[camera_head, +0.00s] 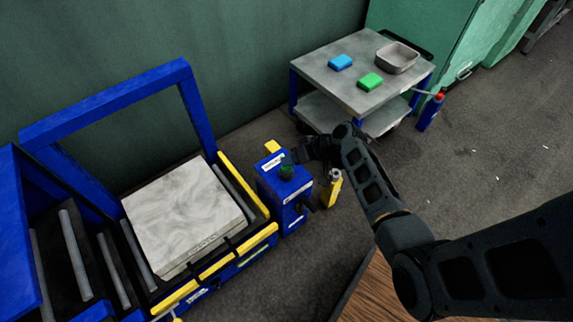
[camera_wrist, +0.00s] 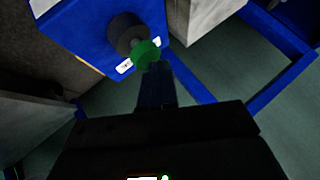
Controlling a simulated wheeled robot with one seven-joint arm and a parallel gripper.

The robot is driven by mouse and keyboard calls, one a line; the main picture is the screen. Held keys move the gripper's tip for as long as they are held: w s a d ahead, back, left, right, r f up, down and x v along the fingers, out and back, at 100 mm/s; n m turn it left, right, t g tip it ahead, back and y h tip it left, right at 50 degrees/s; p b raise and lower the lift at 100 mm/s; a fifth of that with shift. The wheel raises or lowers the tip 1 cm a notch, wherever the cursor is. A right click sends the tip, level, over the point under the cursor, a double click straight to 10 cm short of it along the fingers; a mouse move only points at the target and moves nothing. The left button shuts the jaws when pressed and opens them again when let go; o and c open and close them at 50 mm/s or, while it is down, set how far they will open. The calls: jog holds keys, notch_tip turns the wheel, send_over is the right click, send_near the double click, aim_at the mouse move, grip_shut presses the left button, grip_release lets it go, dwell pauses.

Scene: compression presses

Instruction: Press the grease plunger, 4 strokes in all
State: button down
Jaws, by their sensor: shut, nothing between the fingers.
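The grease plunger is a round green knob (camera_head: 287,172) on top of a blue box (camera_head: 284,194) beside the press bed. In the wrist view the green knob (camera_wrist: 146,53) stands out from a dark round collar (camera_wrist: 126,33) on the blue box face (camera_wrist: 85,35). My gripper (camera_head: 291,160) is over the box in the head view, its tips right at the knob. In the wrist view the shut fingers of my gripper (camera_wrist: 156,68) end at the knob's edge. I cannot tell whether they touch it. Nothing is held.
A blue and yellow press frame (camera_head: 105,100) with a pale slab (camera_head: 185,215) stands left of the box. A yellow bottle (camera_head: 332,188) stands right of it. A grey cart (camera_head: 340,85) behind holds blue and green blocks and a tray.

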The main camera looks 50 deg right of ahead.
jog(key=shift+f+b, duration=0.45)
jog(key=shift+f, duration=0.15)
dwell(0.3)
jog(key=shift+r, duration=0.1)
jog(key=shift+r+p, duration=1.2)
jog(key=shift+r, duration=0.05)
jog(key=shift+r, duration=0.1)
notch_tip(320, 180, up, 5)
jog(key=p, duration=0.4)
dwell(2.4)
